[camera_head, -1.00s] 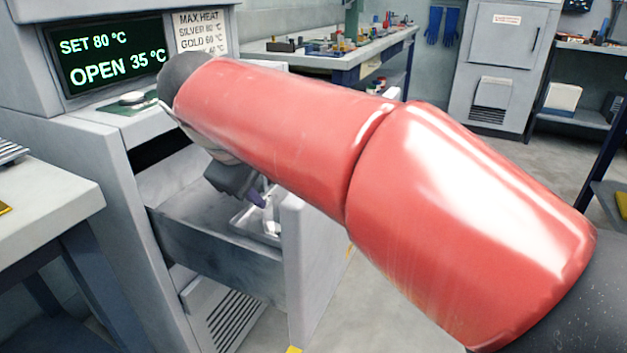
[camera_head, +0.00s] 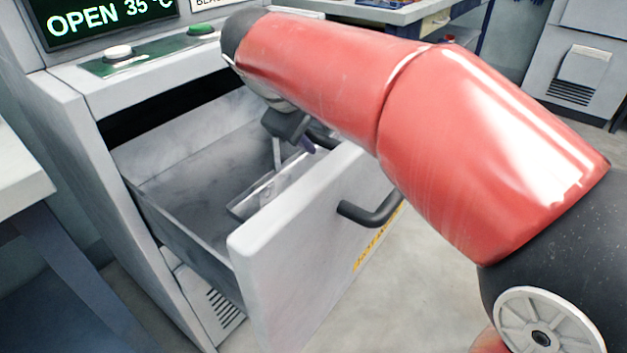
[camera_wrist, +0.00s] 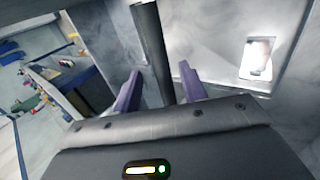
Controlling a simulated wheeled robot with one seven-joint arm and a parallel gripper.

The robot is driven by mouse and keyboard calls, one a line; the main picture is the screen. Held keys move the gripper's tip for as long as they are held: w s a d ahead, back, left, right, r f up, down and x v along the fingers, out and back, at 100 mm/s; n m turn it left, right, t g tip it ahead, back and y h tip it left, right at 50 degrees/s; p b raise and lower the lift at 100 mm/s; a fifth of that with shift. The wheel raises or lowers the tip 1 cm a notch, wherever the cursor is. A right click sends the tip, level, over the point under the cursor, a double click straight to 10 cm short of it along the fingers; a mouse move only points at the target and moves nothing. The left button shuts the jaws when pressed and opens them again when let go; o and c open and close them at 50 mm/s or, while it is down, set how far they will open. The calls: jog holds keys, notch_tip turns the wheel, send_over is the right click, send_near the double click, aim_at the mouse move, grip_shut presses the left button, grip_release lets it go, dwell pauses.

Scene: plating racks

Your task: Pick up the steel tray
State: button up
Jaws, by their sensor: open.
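The steel tray (camera_head: 252,202) lies inside the open drawer (camera_head: 165,195), near the drawer's front panel. Its right part is hidden by that panel and my gripper. My gripper (camera_head: 303,143) hangs over the drawer at the tray's right side, partly hidden by my arm. In the wrist view my gripper (camera_wrist: 160,84) shows two purple fingers spread apart. A dark bar lies between and beyond them; I cannot tell whether it belongs to the tray. No hold on the tray is visible.
The drawer's front panel (camera_head: 290,245) stands up in front of the tray, with a dark handle (camera_head: 370,210) outside. A cabinet with a display (camera_head: 105,20) reading OPEN stands behind. A table (camera_head: 20,170) is at left. Floor at right is clear.

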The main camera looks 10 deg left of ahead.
aim_at(320, 137)
jog(key=x, duration=0.3)
jog(key=shift+d+f, duration=0.1)
jog(key=shift+f, duration=0.15)
jog(key=shift+s, duration=0.1)
grip_shut()
jog(key=shift+r, duration=0.1)
dwell(1.0)
